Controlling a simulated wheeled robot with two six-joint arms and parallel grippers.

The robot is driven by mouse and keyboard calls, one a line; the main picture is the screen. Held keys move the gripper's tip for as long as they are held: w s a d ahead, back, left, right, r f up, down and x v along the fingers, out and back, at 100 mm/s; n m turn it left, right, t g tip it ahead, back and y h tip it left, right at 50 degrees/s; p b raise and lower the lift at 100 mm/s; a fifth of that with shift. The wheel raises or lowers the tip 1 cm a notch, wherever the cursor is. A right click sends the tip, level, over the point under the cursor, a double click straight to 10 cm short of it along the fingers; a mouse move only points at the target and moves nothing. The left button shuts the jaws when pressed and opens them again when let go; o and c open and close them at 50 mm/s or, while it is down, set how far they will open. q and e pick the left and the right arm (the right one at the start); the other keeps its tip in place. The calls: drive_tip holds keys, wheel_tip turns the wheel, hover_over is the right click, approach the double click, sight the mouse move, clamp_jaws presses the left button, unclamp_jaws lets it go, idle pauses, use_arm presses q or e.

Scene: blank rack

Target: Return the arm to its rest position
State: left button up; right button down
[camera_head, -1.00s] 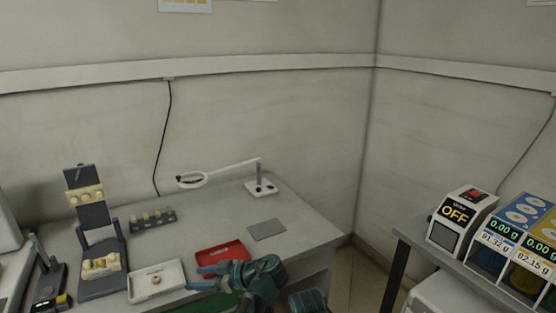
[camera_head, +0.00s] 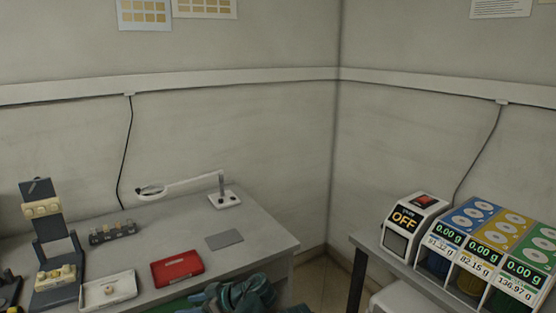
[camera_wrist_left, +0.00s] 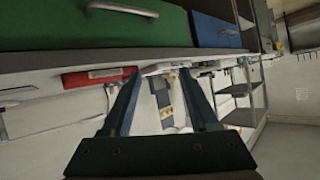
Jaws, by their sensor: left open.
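My left gripper (camera_wrist_left: 160,76) shows in the left wrist view with its two fingers apart and nothing between them. A teal part of my arm (camera_head: 246,294) shows at the bottom edge of the head view, in front of the desk (camera_head: 268,240). The fingers are mostly cut off or hard to make out there. My right gripper is not in view.
On the desk are a red tray (camera_head: 177,268), a white tray (camera_head: 92,299), a grey pad (camera_head: 224,239), a vial rack (camera_head: 112,235) and a magnifier lamp (camera_head: 224,198). At right stands a machine marked OFF (camera_head: 404,217) beside several dispensers (camera_head: 470,262).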

use_arm(q)
drive_tip(key=s+d+f+m+g+h, duration=0.2)
drive_tip(key=s+d+f+m+h, duration=0.4)
drive_tip(key=d+m, duration=0.3)
drive_tip(key=s+d+f+m+g+h, duration=0.1)
drive_tip(key=s+d+f+m+h, duration=0.4)
drive_tip(key=s+d+m, duration=0.35)
wheel_tip(320, 180, up, 14)
drive_tip(key=w+p, duration=0.1)
drive_tip(key=p, duration=1.3)
drive_tip(key=shift+w+a+f, duration=0.15)
drive_tip(key=shift+a, duration=0.1)
